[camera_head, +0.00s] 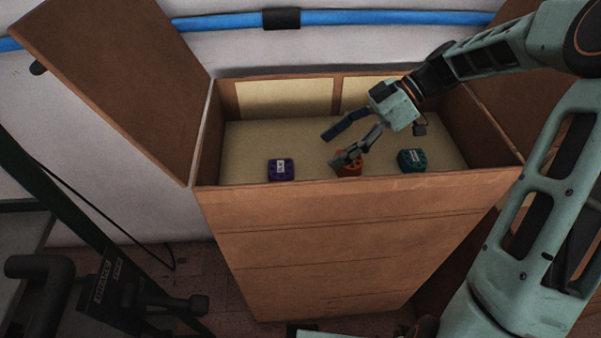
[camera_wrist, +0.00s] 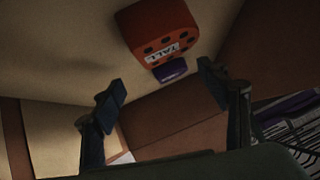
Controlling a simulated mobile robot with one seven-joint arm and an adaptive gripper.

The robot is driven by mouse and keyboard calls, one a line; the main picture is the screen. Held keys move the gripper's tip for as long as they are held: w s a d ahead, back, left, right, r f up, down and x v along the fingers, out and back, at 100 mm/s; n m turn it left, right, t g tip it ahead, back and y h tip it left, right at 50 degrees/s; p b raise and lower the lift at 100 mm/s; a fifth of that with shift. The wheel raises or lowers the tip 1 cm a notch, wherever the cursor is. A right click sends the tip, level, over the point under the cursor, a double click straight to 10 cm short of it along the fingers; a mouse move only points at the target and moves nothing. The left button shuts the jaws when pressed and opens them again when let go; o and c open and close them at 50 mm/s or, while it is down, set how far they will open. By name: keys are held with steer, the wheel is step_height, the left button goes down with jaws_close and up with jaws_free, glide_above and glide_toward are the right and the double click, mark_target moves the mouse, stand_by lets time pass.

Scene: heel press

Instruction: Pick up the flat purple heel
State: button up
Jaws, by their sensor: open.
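A small purple heel (camera_head: 281,170) with a pale label sits at the front left of the open box's floor. My gripper (camera_head: 331,147) reaches into the box from the right, its fingers spread and empty, to the right of the purple heel and apart from it. An orange heel (camera_head: 350,168) lies partly hidden behind one finger. In the wrist view, the orange heel (camera_wrist: 160,32) reads "TALL". A small purple piece (camera_wrist: 171,71) shows at its edge, beyond my open fingertips (camera_wrist: 162,82); I cannot tell how much of it is hidden.
A teal heel (camera_head: 412,160) sits at the right in the same box. The brown box (camera_head: 350,205) has raised front and side walls, and its left flap (camera_head: 110,75) stands open. The tan floor (camera_head: 255,140) behind the heels is clear.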

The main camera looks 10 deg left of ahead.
mark_target(287, 167)
steer(key=n, duration=0.1)
steer(key=n+g+y+b, duration=0.1)
steer(key=n, duration=0.1)
steer(key=shift+s+a+r+y, duration=0.1)
steer(key=shift+r+y, duration=0.2)
steer(key=shift+r, duration=0.05)
steer(key=b+x, duration=0.1)
steer(key=x, duration=0.3)
steer(key=shift+s+a, duration=0.2)
steer(key=shift+a, duration=0.15)
steer(key=shift+r+b+x, duration=0.15)
steer(key=shift+b+x, duration=0.25)
steer(key=shift+x, duration=1.1)
steer(key=shift+r+b+x, duration=0.15)
steer(key=shift+b+x, duration=0.2)
steer(key=shift+x, duration=1.15)
steer(key=shift+a, duration=0.2)
steer(key=shift+c, duration=0.4)
steer(key=shift+r, duration=0.1)
steer(key=c, duration=1.2)
